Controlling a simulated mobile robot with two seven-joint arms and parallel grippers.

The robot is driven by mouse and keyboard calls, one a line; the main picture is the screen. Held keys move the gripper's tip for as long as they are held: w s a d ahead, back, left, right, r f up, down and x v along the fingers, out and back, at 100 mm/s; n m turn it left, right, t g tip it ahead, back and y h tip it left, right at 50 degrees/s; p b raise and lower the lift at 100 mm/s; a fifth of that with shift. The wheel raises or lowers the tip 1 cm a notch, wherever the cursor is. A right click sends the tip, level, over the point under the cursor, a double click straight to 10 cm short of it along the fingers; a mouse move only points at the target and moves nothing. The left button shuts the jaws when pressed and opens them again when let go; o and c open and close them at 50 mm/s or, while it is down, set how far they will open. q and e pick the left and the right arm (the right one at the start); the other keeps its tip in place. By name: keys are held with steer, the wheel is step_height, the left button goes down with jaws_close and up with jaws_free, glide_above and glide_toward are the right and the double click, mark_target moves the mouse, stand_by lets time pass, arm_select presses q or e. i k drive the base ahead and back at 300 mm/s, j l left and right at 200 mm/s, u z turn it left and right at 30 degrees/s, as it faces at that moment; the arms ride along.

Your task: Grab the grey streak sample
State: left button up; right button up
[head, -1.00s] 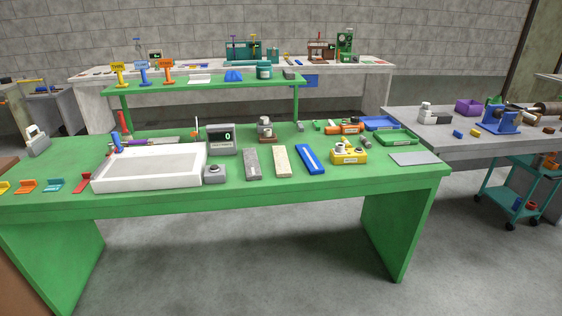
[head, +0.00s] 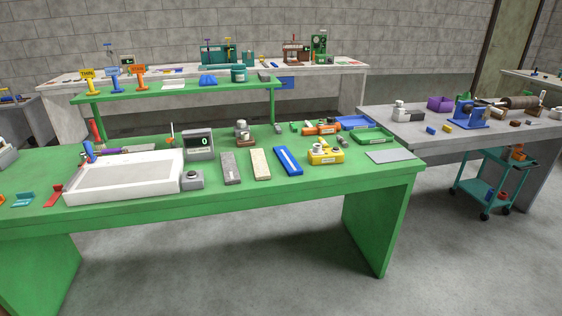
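A grey speckled bar (head: 231,168), which looks like the grey streak sample, lies flat on the green bench (head: 310,184). It is between a small grey box with a round top (head: 192,180) on its left and a cream bar (head: 260,164) on its right. A blue bar (head: 288,160) lies right of the cream one. The top of the grey bar is uncovered. Neither of my grippers shows in the head view.
A white tray (head: 126,189) and a display reading 0 (head: 199,142) stand left of the bars. A yellow block (head: 325,153) and a green tray (head: 372,136) are to the right. The front strip of the bench is clear. Open floor (head: 230,270) lies before it.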

mark_target(231, 172)
steer(key=i+l+u, duration=0.15)
steer(key=i+l, duration=0.4)
steer(key=i+l+u, duration=0.15)
steer(key=i+l, duration=0.4)
steer(key=i+l+u, duration=0.1)
steer(key=i+l, duration=0.4)
steer(key=l, duration=0.3)
